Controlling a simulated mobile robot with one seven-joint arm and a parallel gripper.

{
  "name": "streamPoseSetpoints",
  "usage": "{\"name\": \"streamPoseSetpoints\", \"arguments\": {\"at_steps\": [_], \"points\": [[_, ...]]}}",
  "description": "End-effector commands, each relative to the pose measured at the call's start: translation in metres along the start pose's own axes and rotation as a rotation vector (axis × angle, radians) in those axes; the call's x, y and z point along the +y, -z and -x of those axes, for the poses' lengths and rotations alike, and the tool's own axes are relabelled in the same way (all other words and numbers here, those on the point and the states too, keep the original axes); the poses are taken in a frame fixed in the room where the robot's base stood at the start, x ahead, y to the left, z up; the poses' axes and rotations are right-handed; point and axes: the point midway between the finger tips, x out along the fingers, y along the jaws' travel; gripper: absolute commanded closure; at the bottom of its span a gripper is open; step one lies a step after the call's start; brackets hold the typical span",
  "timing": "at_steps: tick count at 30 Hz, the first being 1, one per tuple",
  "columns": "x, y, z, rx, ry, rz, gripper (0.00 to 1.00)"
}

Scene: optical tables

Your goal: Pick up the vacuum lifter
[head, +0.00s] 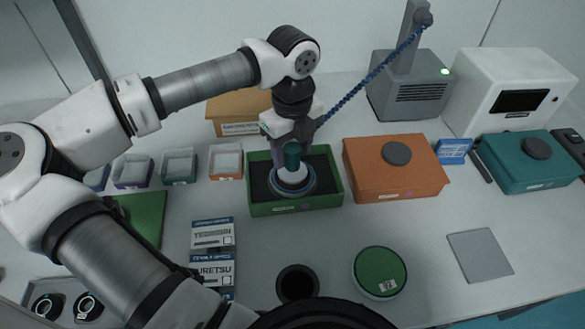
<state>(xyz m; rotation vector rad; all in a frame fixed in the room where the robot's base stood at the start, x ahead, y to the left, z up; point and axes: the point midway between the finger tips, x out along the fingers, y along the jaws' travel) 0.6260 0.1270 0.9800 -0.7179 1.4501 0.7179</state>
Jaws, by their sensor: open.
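The vacuum lifter (292,180) has a dark green upright handle and a round white-and-blue suction foot. It stands upright inside an open green box (264,209) with a dark interior, near the middle of the table. A blue coiled hose (372,80) runs from the lifter's top area to a grey pump unit (408,97) at the back. My gripper (290,146) is open, pointing down at the handle's upper part. Its fingers appear to be on either side of the handle; contact cannot be made out. My gripper hides the handle's top.
An orange lidded box (384,182) stands close on the right, a cardboard box (235,107) behind. Small trays (178,164) line the left. Labelled boxes (212,233), a black cup (297,282) and a round green-topped item (380,272) lie in front.

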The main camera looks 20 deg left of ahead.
Motion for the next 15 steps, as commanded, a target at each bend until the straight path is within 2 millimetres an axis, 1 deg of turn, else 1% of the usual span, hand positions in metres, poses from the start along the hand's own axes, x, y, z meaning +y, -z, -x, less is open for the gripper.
{"name": "streamPoseSetpoints", "arguments": {"at_steps": [4, 5, 15], "points": [[-0.0001, 0.0, 0.001, -0.001, 0.0, 0.0, 0.46], [-0.0001, 0.0, 0.001, -0.001, 0.0, 0.0, 0.49], [-0.0002, -0.0001, 0.0012, -0.001, 0.0, 0.0, 0.94]]}}
